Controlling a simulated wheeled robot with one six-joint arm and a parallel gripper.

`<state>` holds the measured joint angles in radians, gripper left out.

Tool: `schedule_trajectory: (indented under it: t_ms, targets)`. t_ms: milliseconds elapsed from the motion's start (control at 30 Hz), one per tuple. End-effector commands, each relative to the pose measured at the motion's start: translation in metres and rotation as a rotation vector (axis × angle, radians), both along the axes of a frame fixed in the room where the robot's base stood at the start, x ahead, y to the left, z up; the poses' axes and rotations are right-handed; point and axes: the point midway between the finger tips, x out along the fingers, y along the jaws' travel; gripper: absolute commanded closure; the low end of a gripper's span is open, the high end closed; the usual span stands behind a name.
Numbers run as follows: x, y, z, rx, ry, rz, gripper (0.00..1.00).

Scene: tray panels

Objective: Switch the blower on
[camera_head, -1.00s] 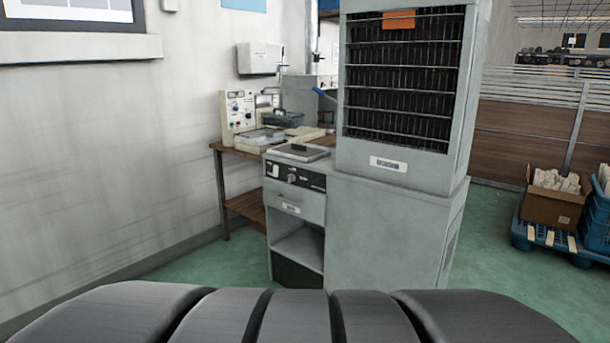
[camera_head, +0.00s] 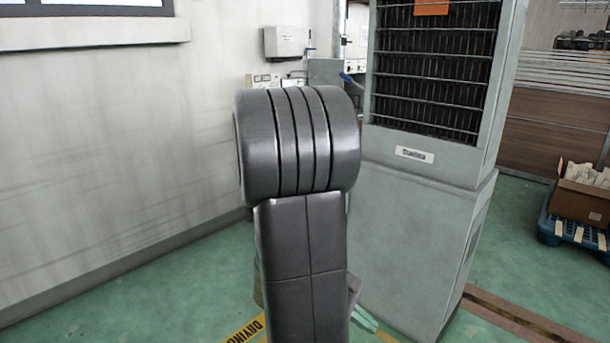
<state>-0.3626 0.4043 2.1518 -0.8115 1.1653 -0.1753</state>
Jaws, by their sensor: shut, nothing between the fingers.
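A tall grey cabinet with a dark slatted grille (camera_head: 433,70), which looks like the blower, stands right of centre. It has a white label (camera_head: 415,155) below the grille and an orange tag (camera_head: 431,7) near the top. The low unit to its left, with its control panel, is hidden behind my raised dark arm, so no switch shows. My gripper cannot be made out; the arm covers the area where it may be. A small pale teal strip shows beside the arm low down, and I cannot tell what it is.
A blue pallet (camera_head: 567,230) with a cardboard box (camera_head: 582,203) is at the right. A wall box (camera_head: 286,41) hangs at the back. The green floor at left (camera_head: 130,290) is clear.

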Motion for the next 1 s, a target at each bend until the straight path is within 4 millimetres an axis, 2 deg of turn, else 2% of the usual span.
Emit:
schedule_trajectory:
  t_ms: [33,100,167,300,400,533,700,1000]
  targets:
    - [0.019,0.013,0.002,-0.064,0.039,0.088,1.0]
    - [0.044,0.031,0.003,-0.155,0.083,0.21,1.0]
    - [0.064,0.05,0.002,-0.235,0.114,0.313,1.0]
    - [0.104,0.101,-0.003,-0.412,0.168,0.541,1.0]
    - [0.123,0.136,-0.01,-0.518,0.19,0.673,1.0]
    - [0.137,0.17,-0.018,-0.611,0.2,0.79,1.0]
    - [0.143,0.189,-0.023,-0.663,0.204,0.852,1.0]
    - [0.143,0.19,-0.023,-0.665,0.202,0.855,1.0]
